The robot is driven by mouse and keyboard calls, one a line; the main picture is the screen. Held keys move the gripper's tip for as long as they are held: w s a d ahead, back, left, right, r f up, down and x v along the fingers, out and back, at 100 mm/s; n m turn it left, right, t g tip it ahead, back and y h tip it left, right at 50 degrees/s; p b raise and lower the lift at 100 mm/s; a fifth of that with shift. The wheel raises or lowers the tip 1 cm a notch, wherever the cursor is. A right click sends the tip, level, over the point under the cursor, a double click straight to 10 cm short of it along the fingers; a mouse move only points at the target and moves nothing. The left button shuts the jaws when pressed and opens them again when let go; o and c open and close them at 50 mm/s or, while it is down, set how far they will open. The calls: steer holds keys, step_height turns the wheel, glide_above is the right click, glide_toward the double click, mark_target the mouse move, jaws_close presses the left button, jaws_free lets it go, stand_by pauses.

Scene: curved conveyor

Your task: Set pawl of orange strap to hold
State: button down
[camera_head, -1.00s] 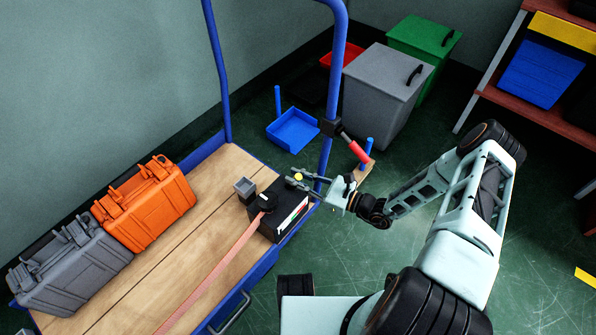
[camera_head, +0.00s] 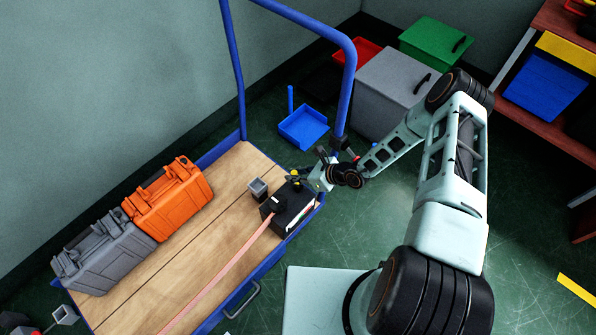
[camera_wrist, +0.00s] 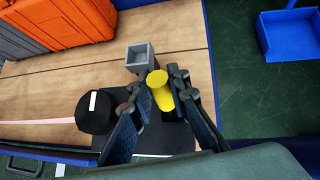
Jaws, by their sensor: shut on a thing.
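The orange strap (camera_head: 225,270), pinkish in this light, runs along the cart deck to a black box (camera_head: 290,215) at the deck's right edge. A black round drum (camera_wrist: 97,112) sits at the strap's end of the box in the wrist view. A yellow knob (camera_wrist: 158,88) stands on the box side and also shows in the head view (camera_head: 294,173). My gripper (camera_wrist: 157,85) has its two fingers on either side of the knob and is shut on it. The fingers hide part of the box, and the pawl itself cannot be made out.
A small grey square cup (camera_wrist: 140,57) stands beside the box, close to my fingers. An orange case (camera_head: 170,205) and a grey case (camera_head: 105,255) sit on the deck's left side. The blue cart handle (camera_head: 345,90) rises beside my gripper.

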steer(key=shift+w+a+f+g+h+p, duration=0.15)
steer(key=shift+w+a+g+h+p, duration=0.2)
steer(key=shift+g+h+p, duration=0.2)
steer(key=shift+f, duration=0.1)
steer(key=c, duration=1.8)
jaws_free()
steer(key=shift+a, duration=0.1)
steer(key=v, duration=1.2)
steer(key=shift+a, duration=0.1)
